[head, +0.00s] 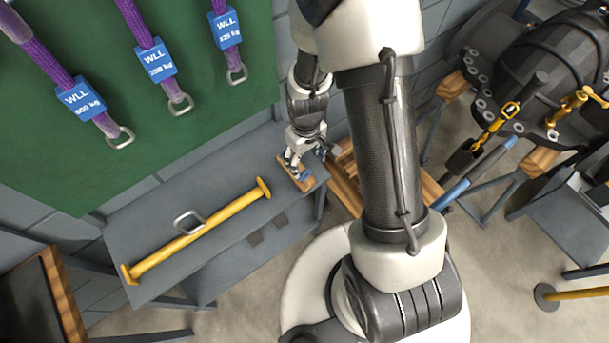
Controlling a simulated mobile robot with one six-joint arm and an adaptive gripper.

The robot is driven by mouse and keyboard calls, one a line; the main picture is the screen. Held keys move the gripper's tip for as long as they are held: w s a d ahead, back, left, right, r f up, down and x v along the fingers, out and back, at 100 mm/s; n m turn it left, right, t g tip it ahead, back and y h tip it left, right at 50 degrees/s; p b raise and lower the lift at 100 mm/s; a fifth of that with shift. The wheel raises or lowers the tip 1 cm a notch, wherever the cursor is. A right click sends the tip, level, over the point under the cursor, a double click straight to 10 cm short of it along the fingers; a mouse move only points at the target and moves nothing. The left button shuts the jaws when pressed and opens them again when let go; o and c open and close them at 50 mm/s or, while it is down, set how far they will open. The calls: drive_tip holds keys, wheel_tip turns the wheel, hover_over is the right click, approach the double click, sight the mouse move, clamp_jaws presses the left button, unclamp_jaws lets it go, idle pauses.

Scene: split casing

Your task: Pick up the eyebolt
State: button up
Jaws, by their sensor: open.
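My gripper (294,168) is open and points down over a small wooden block (287,158) at the right end of the grey bench. A small blue piece (306,175) shows on the block, right beside the fingertips. It may be the eyebolt, but it is too small and too much covered by the gripper to be sure. I cannot tell whether the fingers touch it or stand around it.
A yellow bar (215,225) with end plates lies along the grey bench (150,225), with a steel ring (188,221) beside it. Purple slings with blue tags (80,98) hang on a green board behind. A dark casing (560,60) stands at the right.

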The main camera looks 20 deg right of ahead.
sight(305, 171)
wheel_tip(305, 171, down, 3)
drive_tip(key=shift+r, duration=0.2)
drive_tip(key=f+b, duration=0.1)
drive_tip(key=f, duration=0.1)
drive_tip(key=f+b, duration=0.1)
drive_tip(key=f, duration=0.2)
drive_tip(key=shift+s+a+f+b, duration=0.15)
drive_tip(key=shift+a+b, duration=0.05)
drive_tip(key=shift+b, duration=0.1)
drive_tip(key=shift+c, duration=0.6)
clamp_jaws()
